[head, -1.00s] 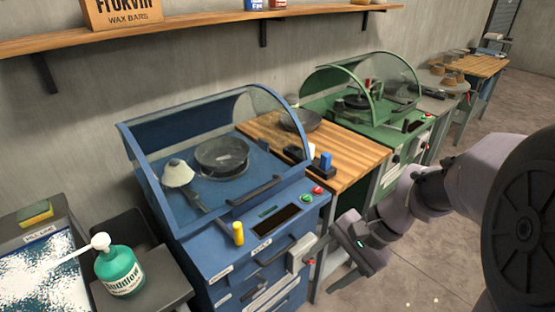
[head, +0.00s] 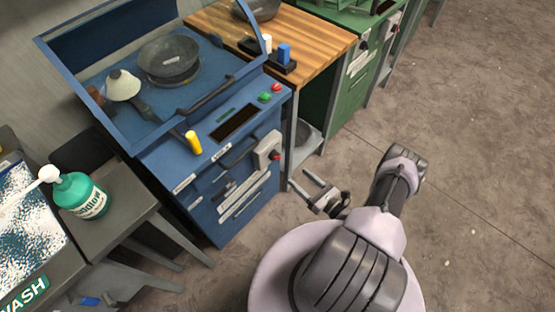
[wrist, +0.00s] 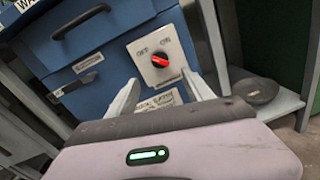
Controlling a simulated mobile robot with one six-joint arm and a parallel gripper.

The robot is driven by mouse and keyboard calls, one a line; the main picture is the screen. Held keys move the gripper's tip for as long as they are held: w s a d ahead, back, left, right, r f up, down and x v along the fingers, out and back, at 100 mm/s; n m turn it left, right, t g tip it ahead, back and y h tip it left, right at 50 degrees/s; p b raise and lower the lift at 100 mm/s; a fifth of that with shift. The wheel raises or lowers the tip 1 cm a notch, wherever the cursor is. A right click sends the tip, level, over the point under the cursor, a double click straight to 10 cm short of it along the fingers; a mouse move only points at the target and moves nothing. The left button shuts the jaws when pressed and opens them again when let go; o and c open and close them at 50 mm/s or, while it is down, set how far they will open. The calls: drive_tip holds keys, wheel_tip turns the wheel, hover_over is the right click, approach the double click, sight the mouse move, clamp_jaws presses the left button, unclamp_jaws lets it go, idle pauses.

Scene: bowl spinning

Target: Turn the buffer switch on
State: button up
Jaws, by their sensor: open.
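The buffer switch is a red knob (wrist: 160,61) on a pale box (wrist: 158,57) on the front of the blue cabinet. OFF is printed at its upper left and ON at its upper right. The knob lies nearly level, its left end nearer OFF. In the head view the switch box (head: 267,150) sits at the cabinet's right front edge. My gripper (wrist: 160,78) is open and empty, its fingers pointing at the box with the knob between them in the picture. In the head view my gripper (head: 304,184) is below and right of the box, apparently apart from it.
The blue machine (head: 205,160) has handles and a yellow knob (head: 193,142). Right of it stands a wooden-topped bench (head: 315,45) with a lower shelf holding a bowl (wrist: 255,90). A side table with a green bottle (head: 80,195) is at left. Floor at right is clear.

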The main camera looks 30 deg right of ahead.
sight(278, 159)
drive_tip(key=b+x, duration=0.2)
drive_tip(key=x, duration=0.9)
drive_tip(key=shift+w+a+b, duration=0.1)
drive_tip(key=shift+w+b, duration=0.25)
clamp_jaws()
